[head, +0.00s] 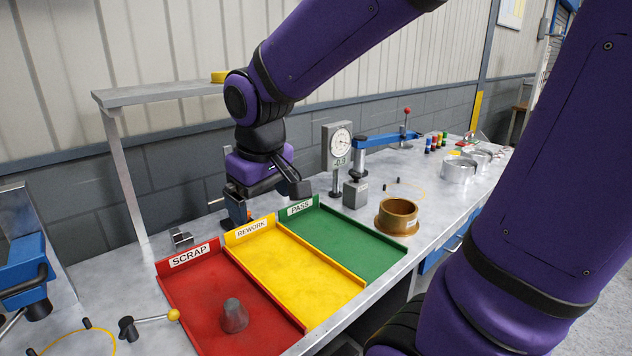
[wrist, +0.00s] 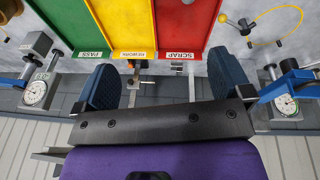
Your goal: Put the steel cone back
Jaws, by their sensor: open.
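The steel cone (head: 234,316), a grey blunt-topped cone, stands upright in the front part of the red SCRAP tray (head: 190,290) in the head view. My gripper (head: 267,203) is over the back of the bench, behind the yellow REWORK tray (head: 322,290), well apart from the cone. In the wrist view its two dark fingers are wide apart with nothing between them (wrist: 168,82). The wrist view shows the back ends of the trays, and the cone is not visible there. A small metal and orange fixture (wrist: 140,80) shows beyond the fingers, partly hidden in the head view.
The green PASS tray (head: 365,245) is empty. A raised grey shelf (head: 160,93) stands at the back left.

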